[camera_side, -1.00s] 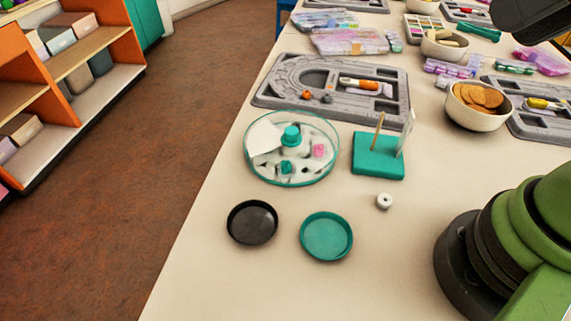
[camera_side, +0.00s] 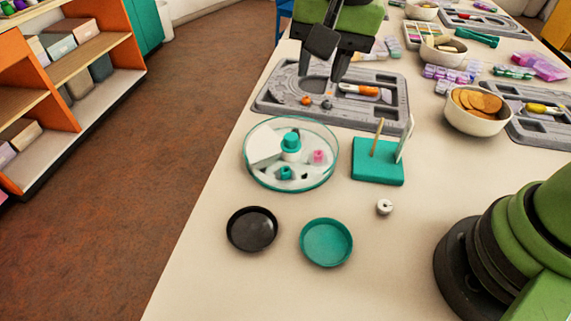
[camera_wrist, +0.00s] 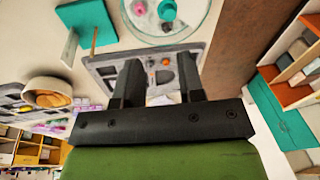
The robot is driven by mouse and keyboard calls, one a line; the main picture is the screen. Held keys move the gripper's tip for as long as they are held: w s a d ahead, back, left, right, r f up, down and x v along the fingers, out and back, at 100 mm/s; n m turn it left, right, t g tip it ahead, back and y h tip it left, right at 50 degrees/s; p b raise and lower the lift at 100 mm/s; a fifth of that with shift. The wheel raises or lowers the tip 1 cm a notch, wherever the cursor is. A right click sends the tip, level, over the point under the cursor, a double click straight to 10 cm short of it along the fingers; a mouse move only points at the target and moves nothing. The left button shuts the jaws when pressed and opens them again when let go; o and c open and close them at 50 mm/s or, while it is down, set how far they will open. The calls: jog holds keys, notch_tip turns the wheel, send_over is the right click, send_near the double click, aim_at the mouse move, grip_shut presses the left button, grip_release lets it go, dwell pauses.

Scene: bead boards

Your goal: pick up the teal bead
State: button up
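The teal bead (camera_side: 285,172) lies in a clear round dish (camera_side: 272,185) with a teal rim, low in the side view's part of the dish. My gripper (camera_side: 322,72) is open and empty, pointing down above the grey bead board behind the dish. In the wrist view my gripper (camera_wrist: 160,80) shows two parted fingers. The dish (camera_wrist: 205,22) is cut off at the top there; I cannot tell which teal piece is the bead.
A black tray (camera_side: 251,229), a teal tray (camera_side: 326,242) and a white bead (camera_side: 384,207) lie in front. The grey board (camera_side: 392,112) and a bowl (camera_side: 477,122) are behind.

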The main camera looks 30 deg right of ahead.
jog(key=m+g+h, duration=0.1)
send_over(285, 177)
notch_tip(285, 177, down, 10)
jog(key=f, duration=0.4)
jog(key=shift+w+a+f, duration=0.1)
jog(key=shift+w+f, duration=0.1)
jog(key=shift+f, duration=0.15)
jog(key=shift+w+d+f, duration=0.1)
jog(key=shift+d+f, duration=0.1)
jog(key=shift+f, duration=1.35)
jog(key=shift+d+f, duration=0.15)
jog(key=shift+f, duration=1.35)
grip_shut()
